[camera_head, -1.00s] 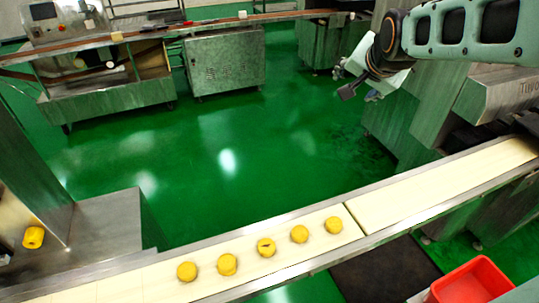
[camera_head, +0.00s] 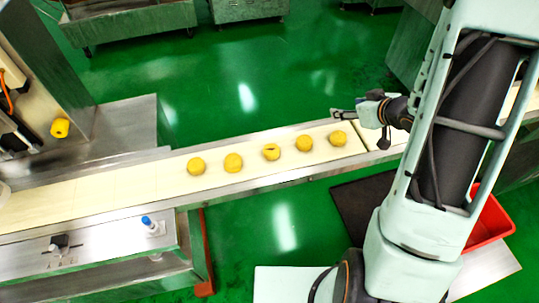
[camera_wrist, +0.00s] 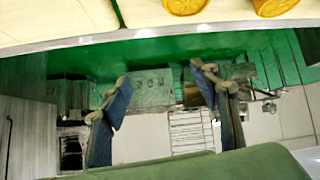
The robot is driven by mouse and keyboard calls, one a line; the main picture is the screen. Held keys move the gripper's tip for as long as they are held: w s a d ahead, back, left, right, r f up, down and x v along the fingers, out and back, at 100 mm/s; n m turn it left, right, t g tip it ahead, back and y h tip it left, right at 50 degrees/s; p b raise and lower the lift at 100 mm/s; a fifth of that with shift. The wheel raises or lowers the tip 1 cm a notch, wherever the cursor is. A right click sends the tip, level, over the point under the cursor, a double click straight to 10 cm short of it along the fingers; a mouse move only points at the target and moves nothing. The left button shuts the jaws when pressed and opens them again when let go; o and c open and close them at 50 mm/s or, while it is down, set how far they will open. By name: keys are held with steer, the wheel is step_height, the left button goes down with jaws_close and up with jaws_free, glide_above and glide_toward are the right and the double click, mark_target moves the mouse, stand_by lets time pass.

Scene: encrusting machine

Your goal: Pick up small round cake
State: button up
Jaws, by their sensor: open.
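Several small round yellow cakes lie in a row on the cream conveyor belt (camera_head: 110,185) in the head view. The rightmost cake (camera_head: 338,138) is nearest my gripper (camera_head: 358,123); the middle cake (camera_head: 271,151) has a dark mark on top. My gripper is beside the belt's far edge, just beyond and right of the rightmost cake. In the wrist view, my gripper (camera_wrist: 162,88) has its two blue-padded fingers wide apart with nothing between them. Two cakes, one left (camera_wrist: 185,6) and one right (camera_wrist: 272,7), are cut off at the top edge, beyond the fingertips.
A metal rail (camera_head: 270,180) runs along the belt's near side. A yellow piece (camera_head: 60,128) is on the machine at left. A red crate (camera_head: 487,220) is on the right, partly behind my arm. Green floor (camera_head: 215,100) lies open behind the belt.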

mark_target(272, 149)
steer(key=s+a+f+n+y+b, duration=0.1)
steer(key=s+a+y, duration=0.1)
steer(key=s+a+f+n+g+y, duration=0.1)
steer(key=s+a+n, duration=0.1)
steer(key=s+a, duration=0.1)
steer(key=s+a+f+n+g+y+b, duration=0.1)
steer(key=s+a+f+n+y, duration=0.1)
steer(key=a, duration=0.1)
steer(key=shift+s+a+y+b, duration=0.15)
steer(key=shift+s+y+b, duration=0.15)
steer(key=s+a+n+y, duration=0.1)
steer(key=s, duration=0.1)
steer(key=s+a+n+g+y+b, duration=0.1)
steer(key=s+a, duration=0.1)
steer(key=s+a+n+g+y, duration=0.1)
steer(key=s, duration=0.1)
steer(key=shift+s+a+r, duration=0.25)
steer(key=shift+s+r, duration=0.05)
steer(key=shift+s, duration=0.1)
steer(key=shift+g+y, duration=0.3)
steer(key=x, duration=0.4)
steer(key=shift+a+b, duration=0.35)
steer(key=shift+b, duration=0.05)
steer(key=shift+w+b+x, duration=0.15)
steer(key=shift+b+x, duration=0.05)
steer(key=shift+x, duration=1.35)
steer(key=shift+w+b+x, duration=0.15)
steer(key=shift+w+x, duration=0.05)
steer(key=shift+x, duration=1.35)
steer(key=shift+d+r, duration=0.1)
